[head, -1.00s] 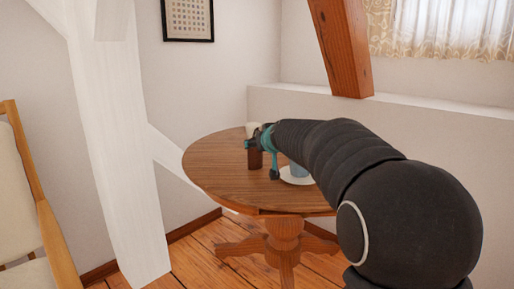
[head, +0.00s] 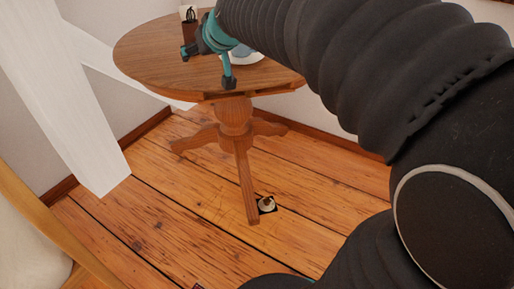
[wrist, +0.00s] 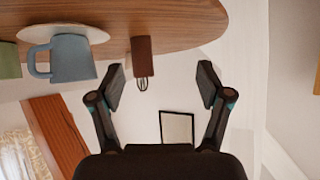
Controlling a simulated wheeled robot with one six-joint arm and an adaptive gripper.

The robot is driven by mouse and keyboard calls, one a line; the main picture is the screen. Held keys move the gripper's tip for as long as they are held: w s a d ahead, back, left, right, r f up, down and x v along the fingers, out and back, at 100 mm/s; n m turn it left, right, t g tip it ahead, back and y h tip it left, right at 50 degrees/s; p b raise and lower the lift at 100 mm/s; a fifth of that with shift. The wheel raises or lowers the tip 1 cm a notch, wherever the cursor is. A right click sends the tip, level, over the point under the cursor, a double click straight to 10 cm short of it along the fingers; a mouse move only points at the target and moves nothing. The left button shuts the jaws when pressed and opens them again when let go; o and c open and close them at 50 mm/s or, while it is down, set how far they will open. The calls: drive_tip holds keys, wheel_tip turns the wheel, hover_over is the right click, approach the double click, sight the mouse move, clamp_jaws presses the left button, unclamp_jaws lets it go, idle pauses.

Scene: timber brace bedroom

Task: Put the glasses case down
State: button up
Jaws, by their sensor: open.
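The brown glasses case (wrist: 142,55) stands upright on the wooden round table (wrist: 185,22), which looks upside down in the wrist view. A thin dark wire loop sticks out of its open end. In the head view the case (head: 190,32) is near the table's far left part, partly hidden by my gripper. My gripper (wrist: 161,82) is open and empty. The case is beyond its fingertips, nearer the left finger in the wrist view, and looks clear of both. In the head view my gripper (head: 208,65) is over the table.
A blue mug (wrist: 73,58) stands on a white saucer (wrist: 38,32), beside a partly cropped green object (wrist: 9,60). A white timber brace (head: 75,110) rises left of the table. A small pale round thing (head: 266,204) lies on the floor near the table's foot.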

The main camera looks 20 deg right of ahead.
drive_tip(key=s+f+g, duration=0.1)
drive_tip(key=s+f, duration=0.4)
drive_tip(key=s, duration=0.4)
drive_tip(key=s+d+f+m+g+h, duration=0.1)
drive_tip(key=s+f, duration=0.4)
drive_tip(key=s, duration=0.5)
drive_tip(key=s+f+g+h, duration=0.1)
drive_tip(key=s+f+g, duration=0.2)
drive_tip(key=s, duration=0.7)
wheel_tip(320, 180, down, 3)
drive_tip(key=shift+s+d+r, duration=0.2)
